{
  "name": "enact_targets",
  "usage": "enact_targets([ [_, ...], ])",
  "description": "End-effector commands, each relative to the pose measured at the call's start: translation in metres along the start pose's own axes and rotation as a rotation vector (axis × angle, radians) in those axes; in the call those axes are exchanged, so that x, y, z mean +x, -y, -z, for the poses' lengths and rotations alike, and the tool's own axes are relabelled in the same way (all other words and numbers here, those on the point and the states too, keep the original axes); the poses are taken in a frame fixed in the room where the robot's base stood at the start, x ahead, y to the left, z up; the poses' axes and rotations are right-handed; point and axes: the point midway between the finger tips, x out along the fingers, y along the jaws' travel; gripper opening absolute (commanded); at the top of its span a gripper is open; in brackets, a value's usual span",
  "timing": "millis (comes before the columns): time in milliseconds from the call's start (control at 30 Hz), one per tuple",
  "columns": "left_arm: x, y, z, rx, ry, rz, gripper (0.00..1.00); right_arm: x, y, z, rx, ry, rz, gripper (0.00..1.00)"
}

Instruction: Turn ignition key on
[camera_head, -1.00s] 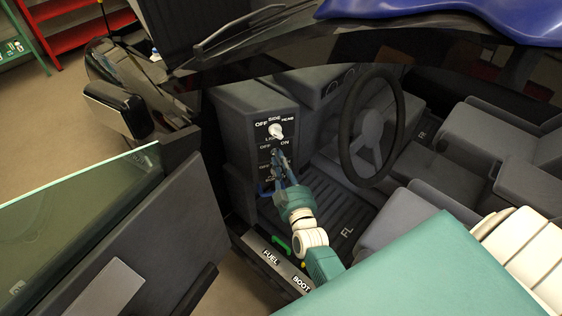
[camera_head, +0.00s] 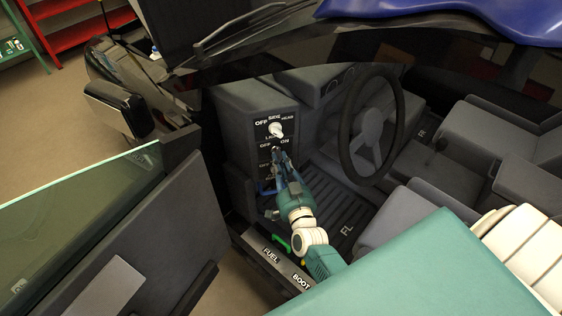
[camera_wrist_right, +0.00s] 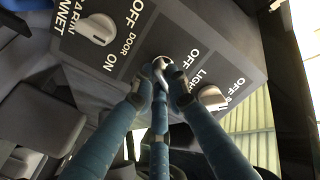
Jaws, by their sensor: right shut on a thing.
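The dark switch panel (camera_head: 240,131) is left of the steering wheel. The ignition key (camera_wrist_right: 163,68) shows only as a small pale metal piece in the right wrist view, at the middle of the panel. My right gripper (camera_wrist_right: 160,80) is shut on it, and its blue fingers hide most of it. In the head view the right gripper (camera_head: 275,152) is just below the top knob, beside OFF and ON labels. How far the key is turned cannot be told. My left gripper is not in view.
A white lights knob (camera_head: 275,130) sits just above the gripper. Another white knob (camera_wrist_right: 97,29) is on the panel's other side. The steering wheel (camera_head: 371,125) is right of the panel. The open car door (camera_head: 120,235) stands at left; FUEL and BOOT labels mark the sill.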

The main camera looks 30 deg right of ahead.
Motion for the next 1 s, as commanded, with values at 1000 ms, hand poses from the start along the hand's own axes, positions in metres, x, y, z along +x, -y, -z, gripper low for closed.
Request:
enact_targets([
  [1000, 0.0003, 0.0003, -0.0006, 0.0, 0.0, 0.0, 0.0, -0.0004, -0.0001, -0.0008, 0.051, 0.001, 0.0, 0.33],
])
